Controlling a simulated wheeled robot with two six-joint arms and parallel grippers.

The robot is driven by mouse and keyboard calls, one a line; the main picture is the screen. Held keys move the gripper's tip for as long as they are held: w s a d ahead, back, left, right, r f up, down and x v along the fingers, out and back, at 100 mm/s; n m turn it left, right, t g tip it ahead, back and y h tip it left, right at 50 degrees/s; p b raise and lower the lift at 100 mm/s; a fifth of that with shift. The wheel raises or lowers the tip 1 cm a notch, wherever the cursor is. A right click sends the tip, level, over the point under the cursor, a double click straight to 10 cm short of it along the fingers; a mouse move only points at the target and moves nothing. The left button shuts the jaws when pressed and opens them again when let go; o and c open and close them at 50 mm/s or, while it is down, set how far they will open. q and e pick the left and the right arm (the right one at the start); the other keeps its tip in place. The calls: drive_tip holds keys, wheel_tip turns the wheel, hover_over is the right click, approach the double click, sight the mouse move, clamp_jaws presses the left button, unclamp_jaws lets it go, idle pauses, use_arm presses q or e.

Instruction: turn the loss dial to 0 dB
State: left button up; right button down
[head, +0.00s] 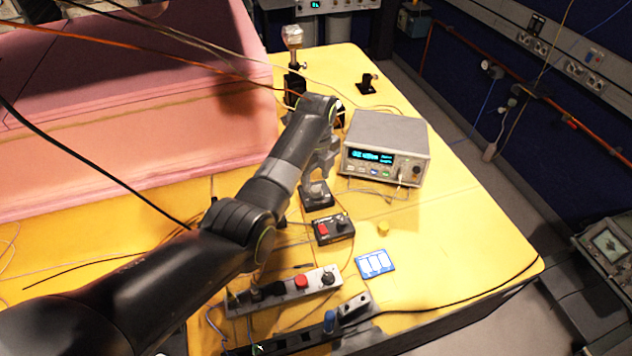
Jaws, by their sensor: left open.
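My left arm reaches in from the lower left, and my left gripper (318,178) points down over a small black device (317,201) on the yellow bench. The gripper is open; its fingertips are small and partly merge with the device, so I cannot tell whether they touch it. Just in front stands a black box (333,229) with a red part and a dark knob. I cannot read any dB scale, so I cannot tell which of these carries the loss dial or where it is set. My right gripper is out of view.
A grey instrument (388,130) with a lit display stands right of the gripper. Nearer lie a yellow cylinder (383,229), a blue card (375,263) and a grey strip (300,284) with a red button. A pink foam block (130,135) bounds the left. Thin cables cross the bench.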

sight(316, 188)
use_arm(q)
drive_tip(key=shift+w+f, duration=0.1)
drive_tip(key=shift+f, duration=1.55)
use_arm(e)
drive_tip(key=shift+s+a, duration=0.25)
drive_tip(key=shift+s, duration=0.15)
use_arm(q)
drive_tip(key=c, duration=1)
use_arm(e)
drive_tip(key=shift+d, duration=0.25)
